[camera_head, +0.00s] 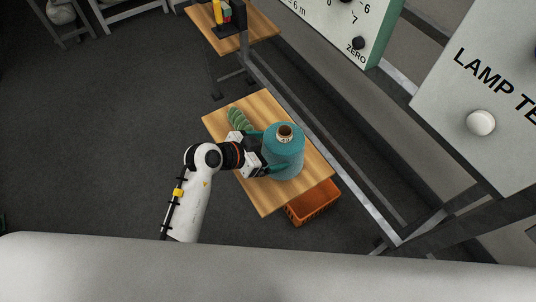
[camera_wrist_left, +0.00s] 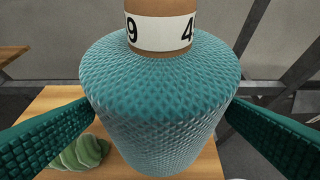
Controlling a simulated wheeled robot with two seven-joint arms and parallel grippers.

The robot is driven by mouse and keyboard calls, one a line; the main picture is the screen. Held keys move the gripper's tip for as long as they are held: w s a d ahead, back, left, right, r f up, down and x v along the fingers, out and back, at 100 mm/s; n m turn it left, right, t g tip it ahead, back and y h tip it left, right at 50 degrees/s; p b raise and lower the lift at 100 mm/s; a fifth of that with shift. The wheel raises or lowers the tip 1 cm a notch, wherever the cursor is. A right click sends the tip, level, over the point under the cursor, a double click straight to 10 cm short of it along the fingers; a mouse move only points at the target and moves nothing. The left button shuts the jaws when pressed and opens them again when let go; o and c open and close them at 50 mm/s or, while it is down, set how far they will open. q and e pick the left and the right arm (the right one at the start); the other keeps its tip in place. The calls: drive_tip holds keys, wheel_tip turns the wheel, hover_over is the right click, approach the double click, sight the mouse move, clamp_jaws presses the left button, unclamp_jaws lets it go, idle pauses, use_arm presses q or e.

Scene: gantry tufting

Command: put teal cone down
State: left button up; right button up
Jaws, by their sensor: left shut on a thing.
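The teal cone (camera_head: 287,155) is a large yarn cone with a brown core at its top. It stands upright over the wooden table (camera_head: 262,202) in the head view. In the left wrist view the teal cone (camera_wrist_left: 160,100) fills the middle, with a white number band on its core. My left gripper (camera_head: 277,158) is shut on the cone, one finger on each side of it. Its green ribbed fingers also show at both sides in the wrist view. I cannot tell whether the cone's base touches the table; its underside is hidden. My right gripper is not in view.
A green twisted skein (camera_head: 239,119) lies on the table's far left part, close to my gripper. An orange crate (camera_head: 315,203) stands on the floor by the table's right edge. Metal rails and large panels (camera_head: 480,123) stand to the right. The table's near end is clear.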

use_arm(q)
wheel_tip(320, 180, down, 3)
drive_tip(key=shift+f, duration=0.15)
drive_tip(key=o, duration=1.4)
drive_tip(key=shift+f, duration=0.2)
drive_tip(key=v, duration=1.2)
drive_tip(key=shift+r, duration=0.2)
